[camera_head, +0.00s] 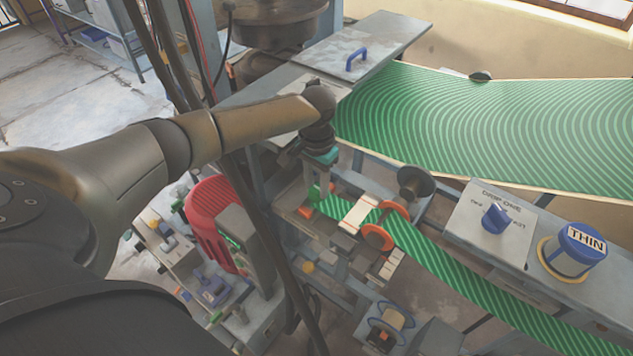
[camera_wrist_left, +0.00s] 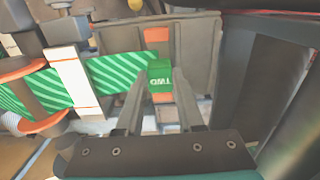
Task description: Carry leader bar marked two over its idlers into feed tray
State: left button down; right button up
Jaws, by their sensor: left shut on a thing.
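The leader bar is a green block marked TWO (camera_wrist_left: 160,76) at the end of a green striped band (camera_wrist_left: 118,72). My left gripper (camera_wrist_left: 158,98) is shut on the bar, which shows small in the head view (camera_head: 314,193). The bar is over the grey feed tray (camera_wrist_left: 192,40), between its side walls; I cannot tell whether it touches the floor. The band runs back under or past a white crosspiece (camera_wrist_left: 72,80) and by the orange-flanged idlers (camera_head: 377,237). My right gripper is not in view.
A red motor-like housing (camera_head: 208,208) stands left of the tray. A console with a blue knob (camera_head: 494,218) and a drum labelled THIN (camera_head: 576,248) are at right. A wide green patterned sheet (camera_head: 480,125) lies behind. A plate with a blue handle (camera_head: 357,58) is at the back.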

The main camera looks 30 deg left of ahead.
pick_arm(q)
jog(key=shift+c, duration=2.2)
grip_release()
